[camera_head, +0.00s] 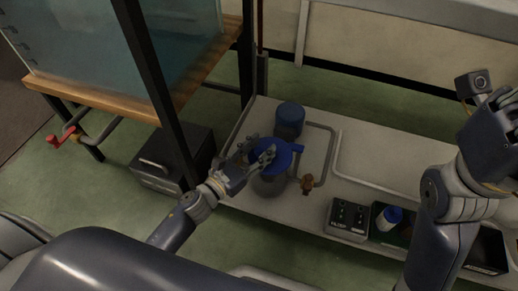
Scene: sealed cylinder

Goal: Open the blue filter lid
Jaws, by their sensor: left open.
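The blue filter lid (281,160) sits on top of a grey canister (268,187) on the bench. A blue tab sticks out on the lid's right side. My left gripper (259,150) is open, with its fingers over the left part of the lid and hiding some of it. I cannot tell whether the fingers touch the lid. My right gripper (503,103) is raised at the right edge, partly cut off, well away from the lid. Its jaw state is unclear.
A second blue cylinder (290,117) stands just behind the lid. Pipes with a brown valve (307,184) run beside the canister.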

